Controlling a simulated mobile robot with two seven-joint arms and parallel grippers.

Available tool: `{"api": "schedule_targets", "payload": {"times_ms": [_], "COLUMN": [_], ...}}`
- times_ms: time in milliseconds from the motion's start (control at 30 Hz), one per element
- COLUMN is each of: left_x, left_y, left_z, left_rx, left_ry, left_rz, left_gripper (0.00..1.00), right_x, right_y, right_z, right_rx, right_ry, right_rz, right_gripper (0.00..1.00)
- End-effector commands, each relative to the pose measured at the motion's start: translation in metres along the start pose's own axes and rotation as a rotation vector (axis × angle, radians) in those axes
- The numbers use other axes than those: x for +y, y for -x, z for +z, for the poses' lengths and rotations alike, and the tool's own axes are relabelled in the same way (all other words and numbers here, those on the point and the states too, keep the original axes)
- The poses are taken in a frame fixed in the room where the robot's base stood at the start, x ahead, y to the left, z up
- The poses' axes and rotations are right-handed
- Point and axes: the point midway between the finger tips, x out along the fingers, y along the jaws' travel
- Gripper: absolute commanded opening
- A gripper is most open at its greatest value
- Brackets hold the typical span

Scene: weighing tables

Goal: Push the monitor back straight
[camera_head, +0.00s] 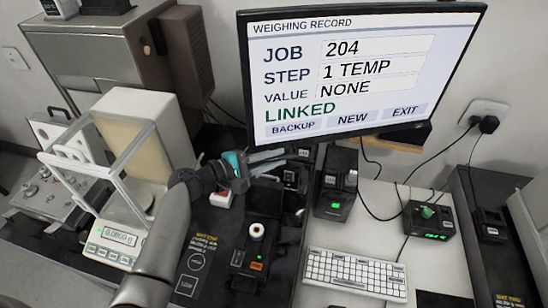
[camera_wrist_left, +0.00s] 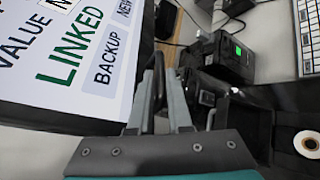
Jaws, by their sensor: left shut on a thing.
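The monitor (camera_head: 355,75) stands at the back, showing a weighing record with "LINKED" in green. It looks turned and tilted, with its lower edge sloping up to the right. My left gripper (camera_head: 284,158) reaches in from the left, just under the monitor's lower left edge. In the left wrist view the monitor (camera_wrist_left: 80,50) fills the upper left, beside the fingers (camera_wrist_left: 165,75). The monitor's stand is mostly hidden. My right gripper is not in view.
A glass-sided balance (camera_head: 135,165) stands left of my arm. Below the gripper is a black device with a white roll (camera_head: 257,231). Cables hang behind.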

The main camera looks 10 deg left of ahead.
Motion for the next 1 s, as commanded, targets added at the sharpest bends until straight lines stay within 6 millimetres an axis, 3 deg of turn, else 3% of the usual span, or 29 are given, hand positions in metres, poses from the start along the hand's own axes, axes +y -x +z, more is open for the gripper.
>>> {"api": "schedule_targets", "payload": {"times_ms": [833, 1000], "left_x": [-0.004, -0.002], "left_y": [0.001, -0.002], "left_z": [-0.002, -0.012], "left_rx": [0.002, -0.013], "left_ry": [0.006, 0.0], "left_rz": [-0.007, -0.017], "left_gripper": [0.0, 0.0], "right_x": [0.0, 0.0], "right_y": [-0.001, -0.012], "right_z": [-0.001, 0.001], "right_rx": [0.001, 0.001], "right_ry": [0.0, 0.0], "right_rz": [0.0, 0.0], "right_gripper": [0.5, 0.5]}}
